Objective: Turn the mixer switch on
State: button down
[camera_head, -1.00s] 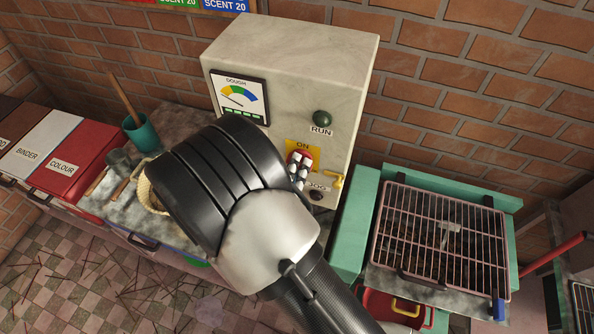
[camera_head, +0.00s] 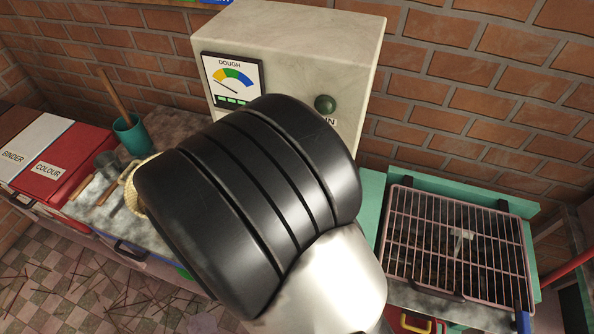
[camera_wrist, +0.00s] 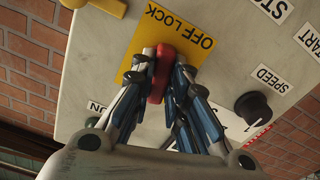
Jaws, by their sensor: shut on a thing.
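The mixer switch shows in the wrist view as a red handle (camera_wrist: 162,72) on a yellow plate (camera_wrist: 190,28) lettered "OFF LOCK", which appears upside down. My gripper (camera_wrist: 163,88) has its fingers on both sides of the red handle and is shut on it. The handle lies roughly along the fingers' direction. In the head view my black and white arm covers the switch and the gripper. The mixer's pale cabinet (camera_head: 290,50) rises behind the arm, with a dough gauge (camera_head: 232,80) and a dark green lamp (camera_head: 325,104) visible.
A black speed knob (camera_wrist: 253,107) and "START" and "STOP" labels are beside the switch. A grill rack (camera_head: 455,240) stands right of the cabinet. A teal cup (camera_head: 132,137) and red colour bin (camera_head: 65,165) are on the left. A brick wall stands close behind.

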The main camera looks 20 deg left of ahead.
jog(key=shift+f+m+b, duration=0.1)
jog(key=shift+m+b, duration=1.05)
jog(key=shift+m, duration=0.45)
jog(key=c, duration=1.6)
grip_release()
jog(key=shift+o, duration=0.2)
